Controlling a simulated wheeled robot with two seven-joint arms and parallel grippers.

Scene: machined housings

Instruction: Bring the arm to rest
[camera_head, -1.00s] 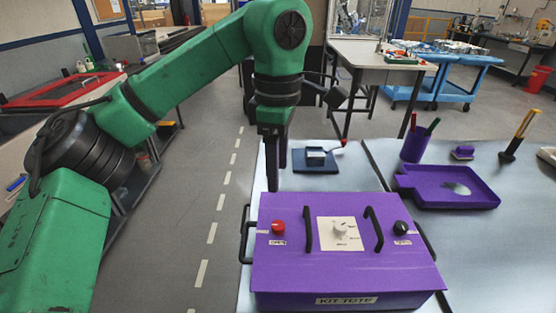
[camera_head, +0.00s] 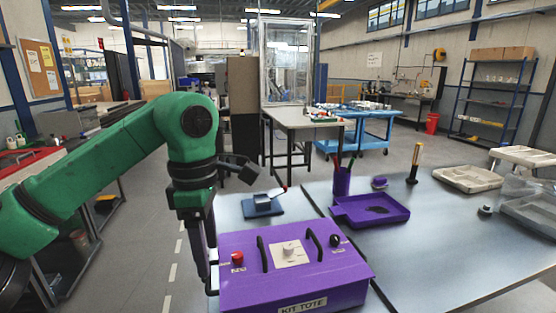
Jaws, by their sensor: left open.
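My left arm is green with black joints and comes in from the left. Its gripper (camera_head: 203,262) points down, empty, at the left edge of the purple kit tote (camera_head: 300,288). The picture does not show clearly whether it touches the tote's side. The tote has a closed lid with two black handles, a red knob (camera_head: 237,259), a black knob (camera_head: 335,241) and a white dial plate (camera_head: 290,252). My right gripper is out of view.
Behind the tote are a dark blue block with a lever (camera_head: 262,207), a purple pen cup (camera_head: 342,181) and a purple tray (camera_head: 371,212). Grey trays (camera_head: 468,179) stand at the right. The metal table (camera_head: 440,240) is bare right of the tote.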

